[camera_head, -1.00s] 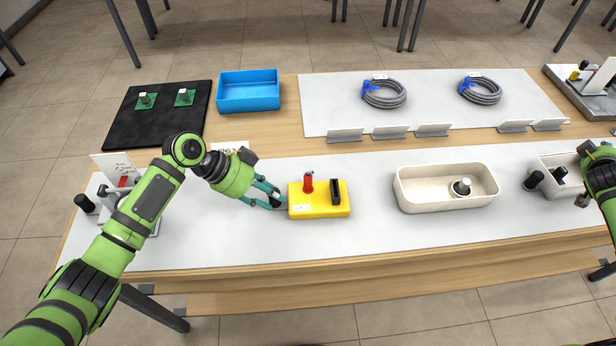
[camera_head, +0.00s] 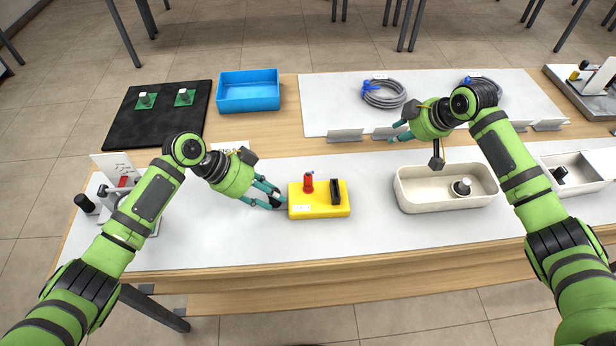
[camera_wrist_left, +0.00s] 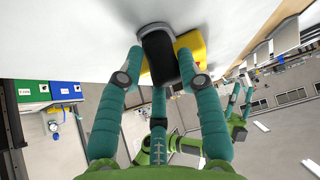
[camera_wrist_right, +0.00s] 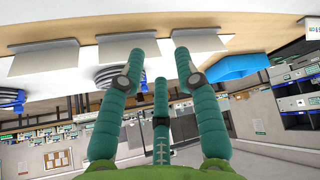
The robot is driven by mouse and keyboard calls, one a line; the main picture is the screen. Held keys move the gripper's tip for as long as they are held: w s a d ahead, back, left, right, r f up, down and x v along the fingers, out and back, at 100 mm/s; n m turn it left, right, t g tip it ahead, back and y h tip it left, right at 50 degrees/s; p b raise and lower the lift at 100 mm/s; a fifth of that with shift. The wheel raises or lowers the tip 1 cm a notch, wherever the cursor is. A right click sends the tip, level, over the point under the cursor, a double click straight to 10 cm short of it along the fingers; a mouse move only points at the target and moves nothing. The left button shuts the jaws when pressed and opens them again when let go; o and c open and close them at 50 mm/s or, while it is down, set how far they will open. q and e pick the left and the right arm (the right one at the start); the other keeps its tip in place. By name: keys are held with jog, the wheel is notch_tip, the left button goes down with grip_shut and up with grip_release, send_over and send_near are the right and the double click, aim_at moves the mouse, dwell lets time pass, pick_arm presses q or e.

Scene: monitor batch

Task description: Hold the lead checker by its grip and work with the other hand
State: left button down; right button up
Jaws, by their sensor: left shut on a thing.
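The lead checker is a yellow box (camera_head: 319,210) with a red post (camera_head: 308,183) and a black slotted block (camera_head: 335,190) on top. It lies on the white front table mat. My left gripper (camera_head: 276,199) is at its left side. In the left wrist view, the fingers are shut on the checker's black grip (camera_wrist_left: 160,55), with part of the yellow body (camera_wrist_left: 191,44) behind. My right gripper (camera_head: 397,131) is above the table, right of and behind the checker. In the right wrist view its fingers (camera_wrist_right: 159,58) are apart with nothing between them.
A cream tray (camera_head: 410,199) holding a white-and-black part stands right of the checker. Coiled grey cables (camera_head: 384,94) and small upright cards (camera_head: 345,135) are behind. A blue bin (camera_head: 247,103) and a black mat (camera_head: 130,122) are at back left. Mat space in front of the checker is clear.

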jog(key=s+a+r+n+g+y, duration=0.1)
jog(key=s+a+r+n+g, duration=0.25)
jog(key=a, duration=0.55)
jog(key=s+a+r+n+g+y, duration=0.1)
jog(key=s+a+n+g+y, duration=0.1)
jog(key=s+a+n, duration=0.55)
jog(key=shift+m, duration=0.6)
jog(key=shift+w+a+r+x, duration=0.15)
jog(key=shift+w+x, duration=0.15)
jog(key=shift+x, duration=1.3)
jog(key=shift+w+a+r+x, duration=0.1)
jog(key=shift+w+a+x, duration=0.2)
jog(key=shift+x, duration=1.25)
jog(key=shift+w+a+r+x, duration=0.1)
jog(key=shift+w+x, duration=0.25)
jog(key=shift+x, duration=1.25)
jog(key=shift+d, duration=0.1)
jog(key=shift+c, duration=0.4)
grip_shut()
